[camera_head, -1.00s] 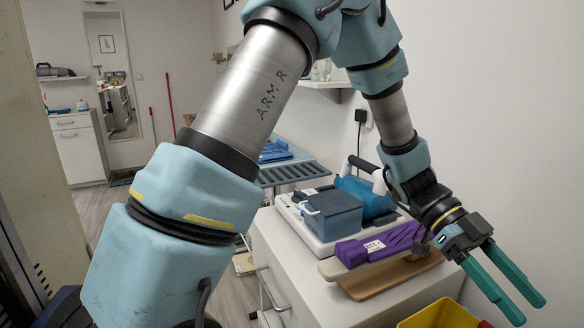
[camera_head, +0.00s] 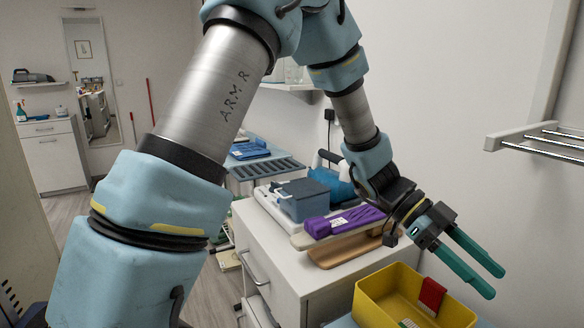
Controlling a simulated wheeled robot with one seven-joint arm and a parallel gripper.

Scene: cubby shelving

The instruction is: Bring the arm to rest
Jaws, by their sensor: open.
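My gripper (camera_head: 492,279) is at the right, at the end of my bent arm. Its two long green fingers are apart and point down to the right, with nothing between them. It hangs above and to the right of a yellow bin (camera_head: 378,299), apart from the purple bundle (camera_head: 345,221) on the cabinet. My arm's upper links fill the left and middle of the view and hide part of the room behind.
A white cabinet (camera_head: 268,262) bears a wooden board (camera_head: 345,250), the purple bundle, a blue-grey box (camera_head: 303,200) and a blue item. The yellow bin holds a red item (camera_head: 432,294). A metal rack (camera_head: 545,141) juts from the right wall. Free air surrounds the fingers.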

